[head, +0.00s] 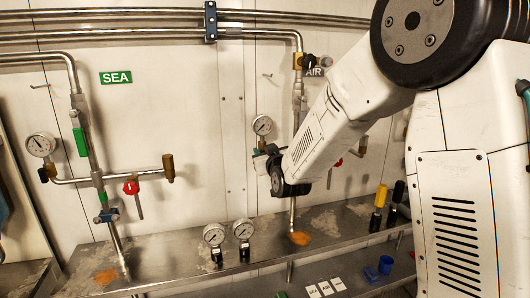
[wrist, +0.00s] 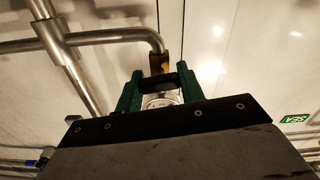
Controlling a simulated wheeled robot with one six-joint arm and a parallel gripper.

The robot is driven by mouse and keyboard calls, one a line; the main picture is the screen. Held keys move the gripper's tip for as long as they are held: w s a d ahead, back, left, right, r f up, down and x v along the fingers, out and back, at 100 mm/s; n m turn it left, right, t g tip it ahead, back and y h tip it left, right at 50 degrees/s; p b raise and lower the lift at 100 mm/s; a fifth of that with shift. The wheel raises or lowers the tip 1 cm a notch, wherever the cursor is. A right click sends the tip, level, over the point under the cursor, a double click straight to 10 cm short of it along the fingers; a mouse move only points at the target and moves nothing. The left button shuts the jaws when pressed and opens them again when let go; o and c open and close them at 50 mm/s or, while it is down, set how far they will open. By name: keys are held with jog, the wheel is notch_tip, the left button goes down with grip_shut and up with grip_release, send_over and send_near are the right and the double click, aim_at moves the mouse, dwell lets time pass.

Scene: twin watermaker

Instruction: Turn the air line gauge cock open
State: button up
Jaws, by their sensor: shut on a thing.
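The air line gauge (head: 262,125) is a round white dial on the AIR pipe in the head view. My gripper (head: 261,147) is just below that dial, at the gauge cock, which it hides in the head view. In the wrist view the green fingers of my gripper (wrist: 157,84) stand on both sides of a dark piece, the cock handle (wrist: 166,79), and are shut on it. A brass fitting (wrist: 157,63) at the pipe end shows just beyond it. Part of a white dial (wrist: 160,100) shows between the fingers. The handle's exact angle is hard to tell.
The SEA line at left has its own gauge (head: 40,145) and a red-handled valve (head: 131,187). Two loose gauges (head: 214,235) stand on the metal shelf (head: 170,250). Yellow and black bottles (head: 379,208) stand at right. My arm covers part of the AIR pipe.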

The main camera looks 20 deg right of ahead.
jog(key=shift+n, duration=1.3)
jog(key=o, duration=1)
jog(key=s, duration=0.7)
jog(key=shift+s, duration=0.4)
jog(key=shift+c, duration=0.3)
